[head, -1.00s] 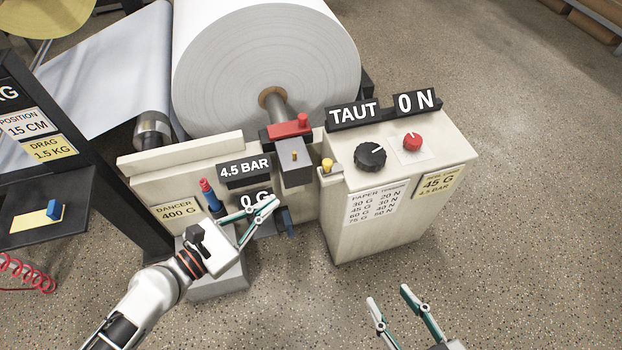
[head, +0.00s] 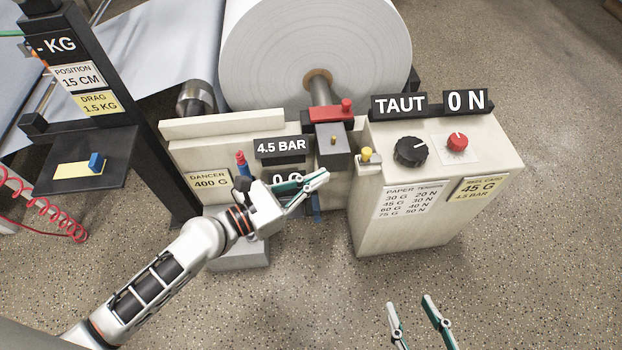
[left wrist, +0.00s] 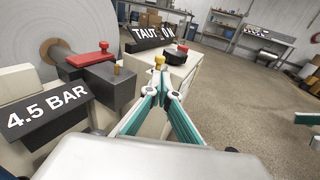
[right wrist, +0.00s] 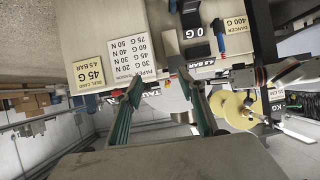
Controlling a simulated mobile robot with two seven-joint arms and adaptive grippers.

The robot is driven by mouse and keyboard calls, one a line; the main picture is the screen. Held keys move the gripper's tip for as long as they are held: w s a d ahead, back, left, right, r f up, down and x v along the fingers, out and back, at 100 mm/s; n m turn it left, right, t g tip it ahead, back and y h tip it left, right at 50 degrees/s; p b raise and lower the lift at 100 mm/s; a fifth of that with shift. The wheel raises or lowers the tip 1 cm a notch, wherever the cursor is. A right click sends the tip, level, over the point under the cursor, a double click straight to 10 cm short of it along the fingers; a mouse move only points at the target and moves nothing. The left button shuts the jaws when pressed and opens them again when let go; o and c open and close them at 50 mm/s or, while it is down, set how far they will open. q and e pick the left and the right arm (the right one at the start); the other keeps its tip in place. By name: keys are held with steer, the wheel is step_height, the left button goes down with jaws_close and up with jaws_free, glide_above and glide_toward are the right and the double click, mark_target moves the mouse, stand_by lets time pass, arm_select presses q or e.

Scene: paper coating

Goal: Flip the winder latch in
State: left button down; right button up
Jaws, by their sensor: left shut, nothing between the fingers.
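A red lever with a raised knob (head: 332,113) lies across the dark grey block (head: 333,146) at the winder roll's shaft. It also shows in the left wrist view (left wrist: 88,56). A yellow knob (head: 366,154) stands on the left edge of the cream cabinet. No part is labelled as the latch. My left gripper (head: 322,176) is shut and empty, in front of the machine, below the dark block and left of the yellow knob. In the left wrist view its fingertips (left wrist: 160,78) appear just below the yellow knob (left wrist: 159,61). My right gripper (head: 410,302) is open and empty over the floor.
A large white paper roll (head: 300,50) stands behind the block. The cream cabinet (head: 405,225) carries a black dial (head: 410,151), a red knob (head: 457,142) and TAUT and 0 N signs. Floor right of the cabinet is clear.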

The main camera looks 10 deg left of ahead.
mark_target(363, 155)
arm_select(q)
steer(key=x, duration=0.9)
steer(key=shift+s+f, duration=0.1)
steer(key=shift+f, duration=0.1)
steer(key=shift+w+d, duration=0.25)
steer(key=shift+w, duration=0.05)
steer(key=shift+w+d+r, duration=0.1)
steer(key=shift+d, duration=0.05)
steer(key=d, duration=0.1)
steer(key=w+d, duration=0.1)
steer(key=d, duration=0.1)
steer(key=shift+r, duration=0.1)
steer(key=shift+s, duration=0.1)
